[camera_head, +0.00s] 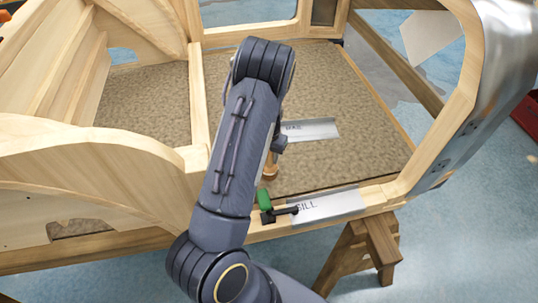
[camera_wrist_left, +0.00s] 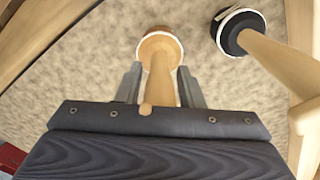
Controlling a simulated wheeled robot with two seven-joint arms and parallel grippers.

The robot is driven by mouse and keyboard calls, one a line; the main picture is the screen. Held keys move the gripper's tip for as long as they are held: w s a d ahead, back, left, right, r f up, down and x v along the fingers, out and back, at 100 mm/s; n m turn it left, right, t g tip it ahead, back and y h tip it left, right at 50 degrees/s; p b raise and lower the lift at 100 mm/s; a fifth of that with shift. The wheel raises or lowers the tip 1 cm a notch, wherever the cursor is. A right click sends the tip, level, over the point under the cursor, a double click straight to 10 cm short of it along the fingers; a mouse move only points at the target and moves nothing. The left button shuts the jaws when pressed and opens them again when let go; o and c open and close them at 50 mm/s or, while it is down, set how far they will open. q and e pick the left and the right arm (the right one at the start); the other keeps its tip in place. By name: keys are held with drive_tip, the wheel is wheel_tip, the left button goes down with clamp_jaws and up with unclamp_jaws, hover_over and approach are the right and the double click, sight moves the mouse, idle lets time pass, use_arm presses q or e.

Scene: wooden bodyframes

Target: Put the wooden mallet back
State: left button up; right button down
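The wooden mallet (camera_wrist_left: 160,48) has a pale round head and a light handle. In the left wrist view its handle runs between the fingers of my left gripper (camera_wrist_left: 160,78), with a gap visible at least on the left side. The fingers stand apart, and the head lies beyond their tips. In the head view my own arm hides most of the mallet; a small wooden part (camera_head: 271,171) shows beside my left gripper (camera_head: 277,146), low over the carpeted floor. My right gripper is not in view.
A second mallet with a black head (camera_wrist_left: 236,34) lies to the right in the wrist view. Another plate (camera_head: 312,130) lies on the carpet (camera_head: 365,140). Wooden frames surround it.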

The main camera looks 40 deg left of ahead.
use_arm(q)
drive_tip(key=shift+o, duration=1)
drive_tip(key=shift+r, duration=0.6)
wheel_tip(320, 180, up, 11)
drive_tip(key=shift+r, duration=0.1)
